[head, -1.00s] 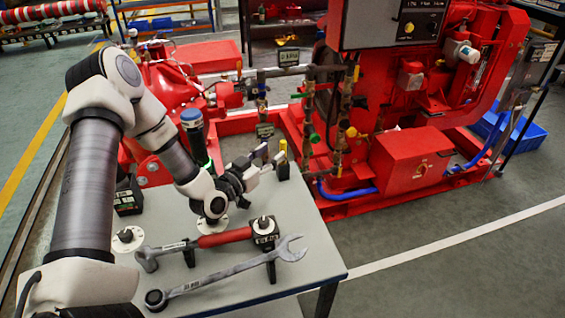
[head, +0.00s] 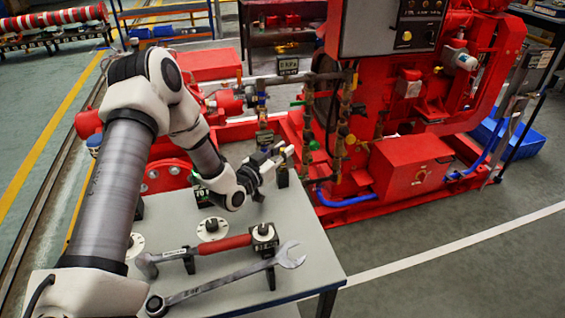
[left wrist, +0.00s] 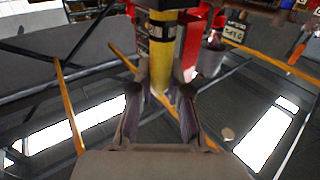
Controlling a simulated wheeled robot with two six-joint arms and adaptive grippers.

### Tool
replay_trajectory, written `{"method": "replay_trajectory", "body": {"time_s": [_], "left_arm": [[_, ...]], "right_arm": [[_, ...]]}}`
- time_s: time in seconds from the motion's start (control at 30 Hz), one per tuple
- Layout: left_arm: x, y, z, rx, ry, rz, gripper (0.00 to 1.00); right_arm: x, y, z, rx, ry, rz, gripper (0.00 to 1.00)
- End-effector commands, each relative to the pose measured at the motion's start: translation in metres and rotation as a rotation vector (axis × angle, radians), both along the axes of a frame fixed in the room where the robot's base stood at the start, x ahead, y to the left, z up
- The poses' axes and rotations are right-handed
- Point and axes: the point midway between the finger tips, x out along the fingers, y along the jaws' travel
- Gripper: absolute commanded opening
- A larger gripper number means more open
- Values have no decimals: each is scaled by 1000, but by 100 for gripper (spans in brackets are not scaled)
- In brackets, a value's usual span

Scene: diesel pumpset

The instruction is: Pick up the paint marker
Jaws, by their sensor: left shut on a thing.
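The paint marker (left wrist: 161,62) is a yellow cylinder with a dark band. In the left wrist view it stands upright between the two fingers of my left gripper (left wrist: 160,105), which is shut on it. In the head view my left gripper (head: 279,157) is over the far right corner of the grey table, at a small black holder (head: 282,178). The marker is mostly hidden by the fingers there, and I cannot tell whether it is clear of the holder. My right gripper is not in view.
The red pumpset (head: 410,165) stands just beyond the table.

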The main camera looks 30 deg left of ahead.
Motion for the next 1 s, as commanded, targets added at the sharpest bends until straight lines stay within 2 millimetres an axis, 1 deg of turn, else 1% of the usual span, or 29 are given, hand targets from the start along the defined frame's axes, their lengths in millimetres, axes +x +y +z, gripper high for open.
{"method": "replay_trajectory", "body": {"time_s": [0.13, 0.27, 0.6, 0.7, 0.83, 1.0], "left_arm": [[-1, 0, 1, -1, 3, 0, 0], [0, 0, 14, -2, 1, 0, 0], [0, 0, 76, -3, -3, 1, 0], [0, 0, 90, -1, -1, 1, 0], [0, 0, 99, 0, 1, 0, 0], [0, 0, 100, 0, 2, -1, 0]], "right_arm": [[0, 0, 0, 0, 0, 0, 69], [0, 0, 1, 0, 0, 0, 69], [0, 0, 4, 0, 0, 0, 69], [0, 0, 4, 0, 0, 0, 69], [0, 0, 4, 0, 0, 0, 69], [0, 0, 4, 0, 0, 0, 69]]}}
